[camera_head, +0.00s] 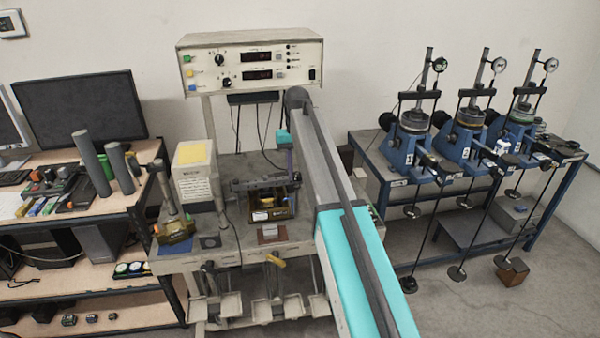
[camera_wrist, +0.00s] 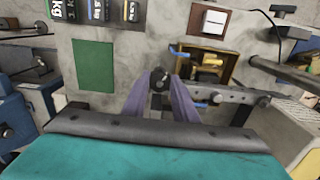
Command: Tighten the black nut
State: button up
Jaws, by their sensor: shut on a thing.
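In the wrist view my gripper's two purple fingers (camera_wrist: 160,90) are closed on either side of the black nut (camera_wrist: 158,76), a small round dark part with a lighter centre. The nut is at the end of a grey lever bar (camera_wrist: 235,96) that runs to the right. In the head view the purple fingers (camera_head: 288,172) reach down to the right end of the lever bar (camera_head: 256,184), above the grey bench. The nut itself cannot be made out there, and my arm covers the area to its right.
A brass-coloured box (camera_head: 285,212) sits below the lever bar. An instrument box (camera_head: 250,64) rises behind. Blue shear devices (camera_head: 406,146) stand on a separate table at right.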

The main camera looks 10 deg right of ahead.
jog(key=shift+w+r+m, duration=0.1)
jog(key=shift+w+m, duration=0.05)
jog(key=shift+m, duration=1.25)
jog(key=o, duration=1)
jog(key=shift+o, duration=0.2)
jog(key=shift+r+p, duration=1.85)
jog(key=shift+r, duration=1.85)
